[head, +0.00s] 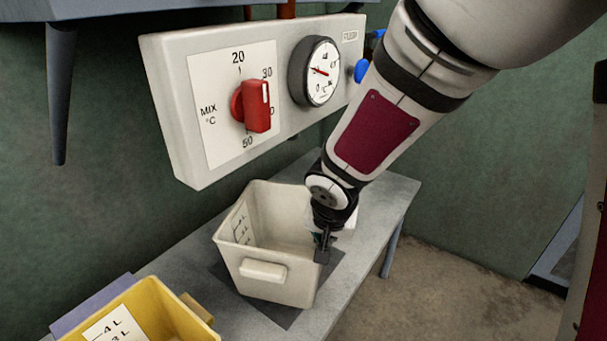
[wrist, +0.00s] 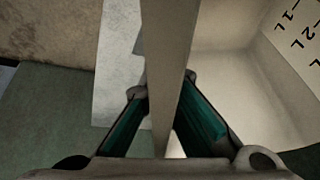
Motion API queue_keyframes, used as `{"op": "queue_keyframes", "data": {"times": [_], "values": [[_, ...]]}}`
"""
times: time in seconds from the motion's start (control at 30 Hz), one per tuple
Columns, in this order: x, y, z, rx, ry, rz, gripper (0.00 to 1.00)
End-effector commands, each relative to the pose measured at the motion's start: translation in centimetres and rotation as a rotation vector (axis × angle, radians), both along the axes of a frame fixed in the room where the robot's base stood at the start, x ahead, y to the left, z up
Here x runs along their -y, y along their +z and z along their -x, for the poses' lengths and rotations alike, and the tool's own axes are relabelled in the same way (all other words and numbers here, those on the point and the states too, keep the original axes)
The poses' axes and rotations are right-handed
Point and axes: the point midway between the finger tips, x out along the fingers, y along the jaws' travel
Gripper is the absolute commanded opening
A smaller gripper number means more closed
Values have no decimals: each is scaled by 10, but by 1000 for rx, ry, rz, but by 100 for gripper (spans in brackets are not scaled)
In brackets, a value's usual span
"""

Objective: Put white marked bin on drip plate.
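The white marked bin (head: 268,267) has litre marks on an inner wall and a front handle. It is over a dark grey plate (head: 283,315), which looks like the drip plate, on the grey bench. I cannot tell whether its base touches the plate. My gripper (head: 324,244) is at the bin's right wall, pointing down. In the wrist view, the fingers of my gripper (wrist: 166,95) straddle the bin's rim (wrist: 166,45), one inside and one outside, and look closed against it. The bin's inside looks empty.
A yellow marked bin (head: 145,315) stands at the bench's near left. A wall panel (head: 185,120) with a red knob (head: 252,105) and a gauge (head: 315,72) hangs above the white bin. The bench (head: 385,200) is clear at the far right.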

Motion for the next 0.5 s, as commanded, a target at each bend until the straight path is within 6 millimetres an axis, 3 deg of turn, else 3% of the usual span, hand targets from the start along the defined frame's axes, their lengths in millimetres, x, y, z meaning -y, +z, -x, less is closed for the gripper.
{"op": "queue_keyframes", "data": {"times": [0.1, 0.23, 0.5], "values": [[-8, -2, -29, 1, -3, -1, 0], [-14, -5, -52, 2, -1, -2, 0], [-19, -12, -66, 0, 0, -1, 0]]}}
